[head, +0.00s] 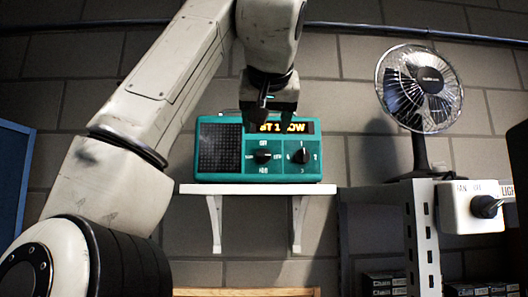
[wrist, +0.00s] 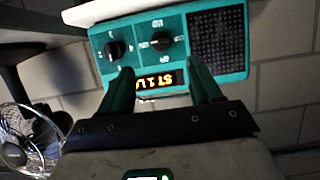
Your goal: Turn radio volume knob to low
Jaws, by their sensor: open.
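The green radio (head: 222,178) stands on a white wall shelf, with a dark speaker grille on its left. Its left knob (head: 263,156) has word labels around it, too small to read surely; its bar lies roughly level. The right knob (head: 301,156) has number labels and its bar stands roughly upright. My gripper (head: 274,108) is open and empty in front of the radio's top. In the wrist view, inverted, my open fingers (wrist: 159,66) straddle the display, with the word-label knob (wrist: 163,40) beyond them.
The white shelf (head: 322,188) sits on two brackets. At right, a black fan (head: 421,92) stands on a grey rack, and a white switch box (head: 470,208) with a dark knob sticks out. A blue panel (head: 12,180) is at the far left.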

